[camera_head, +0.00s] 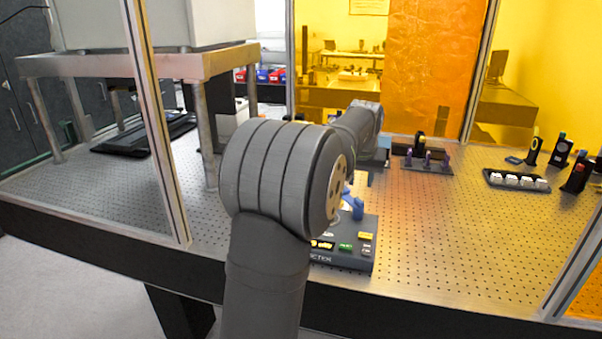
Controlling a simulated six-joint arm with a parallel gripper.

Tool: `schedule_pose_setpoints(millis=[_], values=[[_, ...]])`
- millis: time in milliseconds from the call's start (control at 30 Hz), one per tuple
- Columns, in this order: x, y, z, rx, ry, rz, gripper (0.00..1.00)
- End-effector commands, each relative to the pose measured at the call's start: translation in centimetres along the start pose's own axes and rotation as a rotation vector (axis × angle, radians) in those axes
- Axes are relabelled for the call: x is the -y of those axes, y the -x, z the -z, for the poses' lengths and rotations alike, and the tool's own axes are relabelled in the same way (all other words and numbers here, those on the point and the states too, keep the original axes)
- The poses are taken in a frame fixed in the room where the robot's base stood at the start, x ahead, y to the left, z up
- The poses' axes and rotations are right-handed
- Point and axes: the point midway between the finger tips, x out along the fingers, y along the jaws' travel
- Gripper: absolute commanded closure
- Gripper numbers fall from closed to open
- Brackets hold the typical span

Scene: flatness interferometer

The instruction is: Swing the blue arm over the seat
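A small blue part (352,204), which looks like the blue arm, shows just right of my arm's large grey joint. It sits at the back of a dark grey instrument box (345,258) with yellow and green labels on its top. My own grey arm covers most of the box's left and rear side, so the seat cannot be made out. My gripper is not visible; my arm reaches away over the table and its far end is hidden behind its own links.
The perforated metal table (450,240) has clear room right of the box. A purple-posted rack (427,163) stands behind, a black tray with white pieces (516,181) at right, and several dark posts beyond. A metal frame post (160,120) rises at left.

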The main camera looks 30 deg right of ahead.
Motion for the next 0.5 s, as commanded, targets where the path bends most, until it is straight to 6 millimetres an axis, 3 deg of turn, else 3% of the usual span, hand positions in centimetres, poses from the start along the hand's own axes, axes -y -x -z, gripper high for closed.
schedule_pose_setpoints(millis=[400, 500], values=[[-0.1, 8.6, 0.1, -0.004, 0.001, -0.001, 0.66], [1.0, 7.4, 1.4, 0.018, 0.012, -0.043, 0.66]])
